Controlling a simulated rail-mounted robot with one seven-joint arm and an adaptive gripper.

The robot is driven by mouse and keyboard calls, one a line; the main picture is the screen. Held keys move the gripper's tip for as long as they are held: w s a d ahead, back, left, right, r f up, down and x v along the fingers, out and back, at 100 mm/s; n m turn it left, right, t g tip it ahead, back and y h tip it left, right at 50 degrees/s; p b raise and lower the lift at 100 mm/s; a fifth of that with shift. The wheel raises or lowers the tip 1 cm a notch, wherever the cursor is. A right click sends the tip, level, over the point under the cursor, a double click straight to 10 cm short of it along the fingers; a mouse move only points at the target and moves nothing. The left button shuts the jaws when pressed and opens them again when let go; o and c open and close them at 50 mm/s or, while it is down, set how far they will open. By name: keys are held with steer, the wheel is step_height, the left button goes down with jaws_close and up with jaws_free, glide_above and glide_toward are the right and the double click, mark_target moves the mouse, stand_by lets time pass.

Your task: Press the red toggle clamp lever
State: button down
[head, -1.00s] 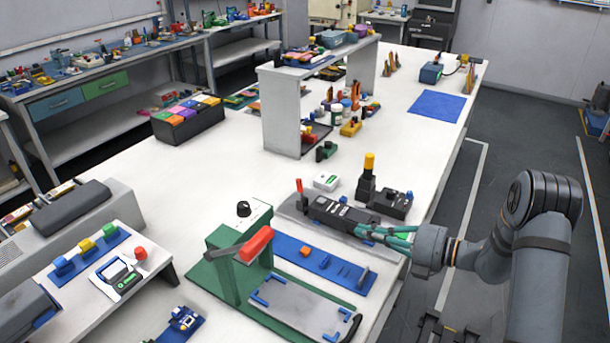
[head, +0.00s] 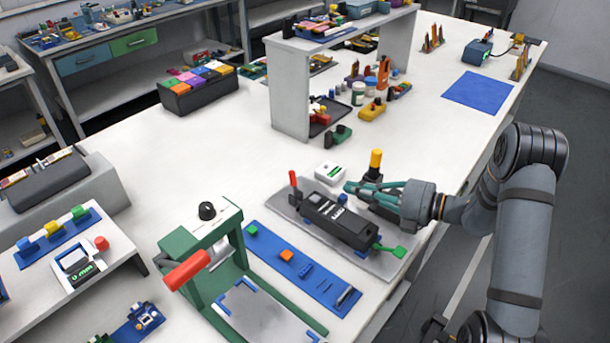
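A small red upright lever (head: 293,180) stands at the left end of a grey plate (head: 385,263), beside a long black block (head: 338,220). A larger red grip (head: 187,270) is on the lever of the green press (head: 183,243) at lower left. I cannot tell for sure which is the toggle clamp lever.
A blue strip (head: 318,284) with small parts lies between the press and the grey plate. A white box (head: 330,170) sits behind the black block. A grey shelf (head: 290,95) stands farther back.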

mark_target(294, 183)
steer(key=p+x, duration=0.1)
steer(key=x, duration=1.3)
steer(key=shift+p, duration=0.35)
steer(key=shift+w+r, duration=0.1)
steer(key=shift+r, duration=0.05)
steer(key=shift+w+r+p, duration=0.1)
steer(key=shift+r+p, duration=0.1)
steer(key=shift+p, duration=0.8)
steer(key=shift+a+f, duration=0.1)
steer(key=shift+a+h+p, duration=0.1)
steer(key=shift+h+p, duration=0.2)
steer(key=shift+p, duration=0.2)
